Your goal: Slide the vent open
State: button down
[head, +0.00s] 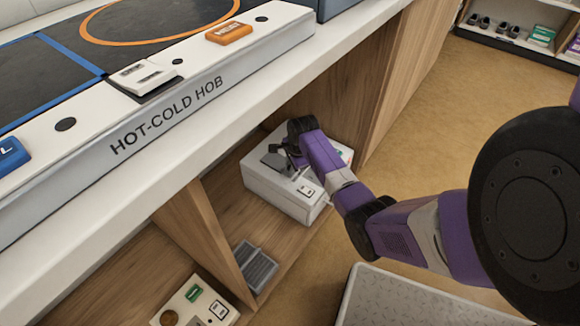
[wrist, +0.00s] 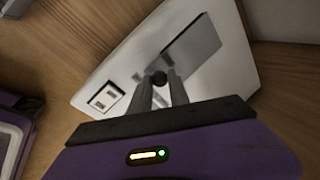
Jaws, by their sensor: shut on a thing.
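A white box (head: 262,188) sits on the wooden shelf under the counter. It also shows in the wrist view (wrist: 112,72). A flat grey vent plate (wrist: 196,46) lies on its face, with a lighter grey strip along one edge. I cannot tell how far the vent is open. A small dark knob (wrist: 158,79) stands at the near end of the plate. My gripper (wrist: 160,84) is shut on this knob, one finger on each side. In the head view my gripper (head: 291,153) is over the box, and my wrist hides part of the plate.
The counter with the hot-cold hob (head: 165,125) overhangs the shelf. A wooden divider (head: 200,225) stands left of the box. A grey ridged object (head: 255,268) and another white device (head: 195,305) lie nearer. The floor (head: 440,130) to the right is open.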

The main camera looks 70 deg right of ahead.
jog(key=d, duration=0.2)
jog(key=s+d, duration=0.1)
jog(key=d, duration=0.2)
jog(key=shift+s+d+f, duration=0.15)
jog(key=shift+d, duration=0.15)
jog(key=shift+s+d+b, duration=0.15)
jog(key=shift+d+b, duration=0.15)
jog(key=shift+d, duration=0.2)
jog(key=c, duration=1.2)
grip_release()
jog(key=shift+c, duration=0.2)
jog(key=p+v, duration=0.4)
jog(key=v, duration=0.4)
